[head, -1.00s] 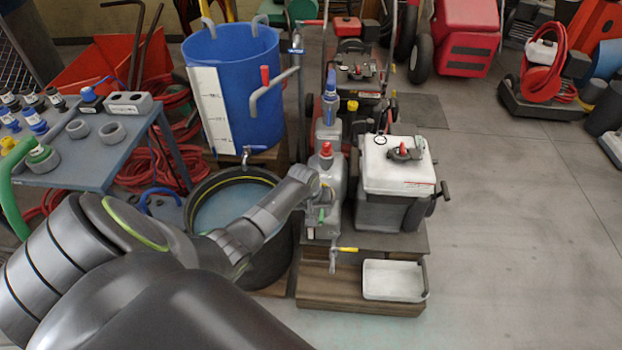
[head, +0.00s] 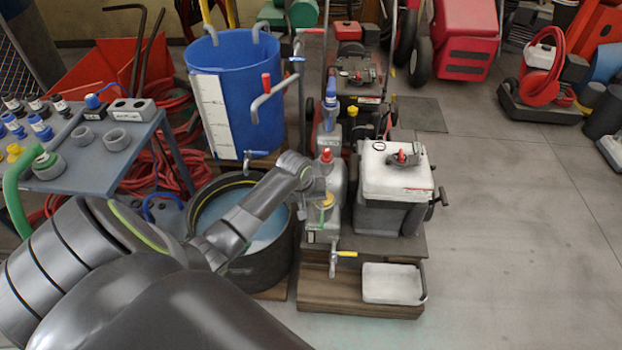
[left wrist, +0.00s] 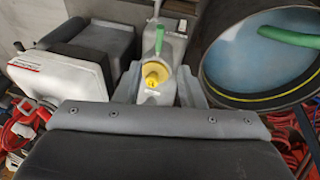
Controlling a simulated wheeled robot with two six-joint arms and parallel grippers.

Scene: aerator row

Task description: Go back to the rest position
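My left gripper (head: 322,192) is above the front grey container (head: 322,232) at the middle of the head view. In the left wrist view its two fingers (left wrist: 157,88) stand apart, with a yellow round cap (left wrist: 155,72) showing beyond the gap between them. The cap sits on the grey container and also shows in the head view (head: 326,202); I see nothing gripped. A green part (left wrist: 158,38) shows on the container beyond the cap. My left arm reaches in from the lower left. My right gripper is not in view.
A black tub of water (head: 279,252) stands left of the container. A white-topped box (head: 398,172) stands to the right, with a white tray (head: 393,284) in front. A grey table (head: 88,172) with bottles and rings is at the left.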

